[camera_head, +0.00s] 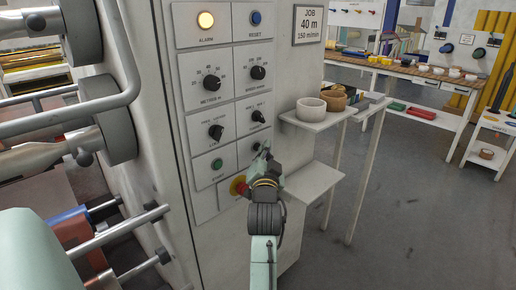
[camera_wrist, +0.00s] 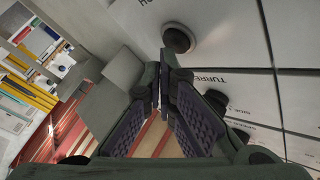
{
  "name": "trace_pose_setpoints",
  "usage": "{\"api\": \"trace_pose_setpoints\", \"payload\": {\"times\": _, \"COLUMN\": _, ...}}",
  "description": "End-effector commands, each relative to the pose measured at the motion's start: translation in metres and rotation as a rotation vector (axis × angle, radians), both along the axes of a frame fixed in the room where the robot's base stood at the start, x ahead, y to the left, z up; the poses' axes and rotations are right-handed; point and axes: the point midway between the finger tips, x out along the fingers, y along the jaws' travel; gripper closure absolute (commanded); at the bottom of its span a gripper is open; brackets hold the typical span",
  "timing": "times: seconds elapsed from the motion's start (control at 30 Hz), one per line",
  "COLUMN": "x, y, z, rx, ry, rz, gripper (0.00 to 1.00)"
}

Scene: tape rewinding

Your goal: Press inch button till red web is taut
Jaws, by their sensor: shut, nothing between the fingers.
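The grey control panel (camera_head: 228,100) carries lamps, knobs and buttons. A green button (camera_head: 217,164) shows at lower left. My gripper (camera_head: 264,153) is at the panel's lower right and hides some controls there; I cannot tell which one is the inch button. In the wrist view, my gripper (camera_wrist: 161,70) is shut and empty, fingertips close to a dark round control (camera_wrist: 179,39). Contact cannot be told.
A red knob (camera_head: 238,186) on a yellow base sits just left of my gripper. A shelf (camera_head: 318,122) with two small bowls juts out at right. Rollers and bars (camera_head: 110,120) stand at left. Open floor lies at right.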

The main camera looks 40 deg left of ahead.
Motion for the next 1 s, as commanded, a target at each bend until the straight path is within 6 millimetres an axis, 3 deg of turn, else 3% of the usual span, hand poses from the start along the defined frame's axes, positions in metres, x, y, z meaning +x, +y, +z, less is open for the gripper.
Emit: {"api": "trace_pose_setpoints", "payload": {"times": 1.0, "x": 0.0003, "y": 0.007, "z": -0.0001, "rx": 0.0, "ry": 0.0, "rz": 0.001, "gripper": 1.0}}
